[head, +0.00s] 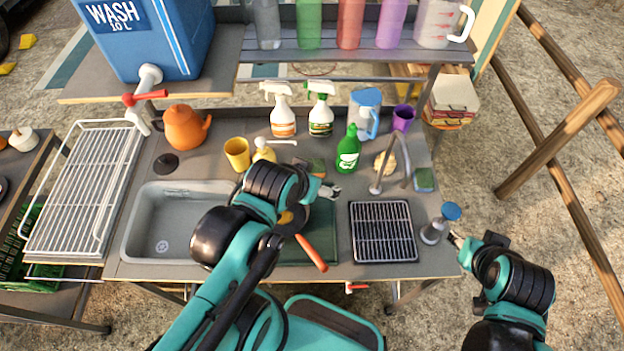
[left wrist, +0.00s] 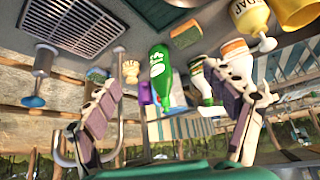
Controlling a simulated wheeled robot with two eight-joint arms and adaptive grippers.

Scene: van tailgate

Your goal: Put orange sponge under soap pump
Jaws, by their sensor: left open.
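The yellow soap pump bottle (head: 264,153) with its white spout stands on the counter behind the sink. It also shows, label visible, at the top right of the left wrist view (left wrist: 249,17). A small brownish-orange sponge (head: 318,166) lies to the right of the pump, apart from it; it also shows in the left wrist view (left wrist: 186,34). My left gripper (head: 328,190) is open and empty, just in front of the sponge; its spread fingers show in the left wrist view (left wrist: 165,100). My right gripper (head: 458,240) is at the counter's right edge, its jaws too small to judge.
A green bottle (head: 348,150), spray bottles (head: 283,112), a yellow cup (head: 237,153) and an orange kettle (head: 184,127) crowd the back. A second, green-topped sponge (head: 424,179) lies far right. A pan sits under my left arm. A blue-topped grey item (head: 436,229) stands near my right gripper.

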